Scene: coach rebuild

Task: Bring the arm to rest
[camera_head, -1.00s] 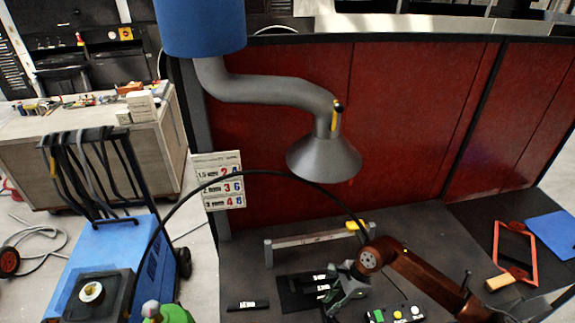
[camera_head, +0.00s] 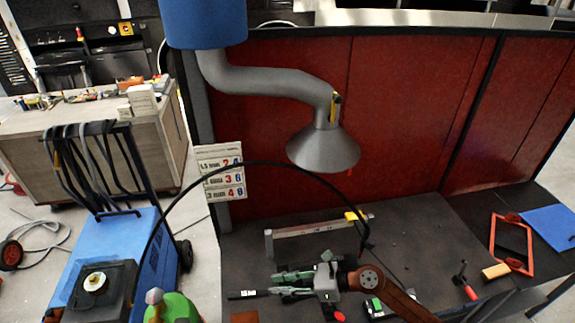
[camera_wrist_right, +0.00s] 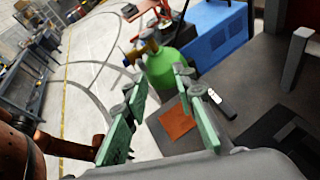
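My right gripper (camera_head: 280,284) is over the dark bench in the head view, with its green fingers pointing left. In the right wrist view its two green fingers (camera_wrist_right: 160,108) stand well apart with nothing between them, so it is open and empty. My reddish-brown right arm (camera_head: 395,295) comes in from the lower right. A black piece with a white label (camera_head: 245,294) lies just left of the fingertips and also shows in the right wrist view (camera_wrist_right: 222,104). My left gripper is not in view.
A grey bar stand (camera_head: 310,232), a button box (camera_head: 374,308) and a red frame (camera_head: 497,240) are on the bench. A fume hood (camera_head: 322,150) hangs above. A green cylinder (camera_head: 172,308) and blue cart (camera_head: 150,250) stand left. A copper plate (camera_wrist_right: 178,120) lies nearby.

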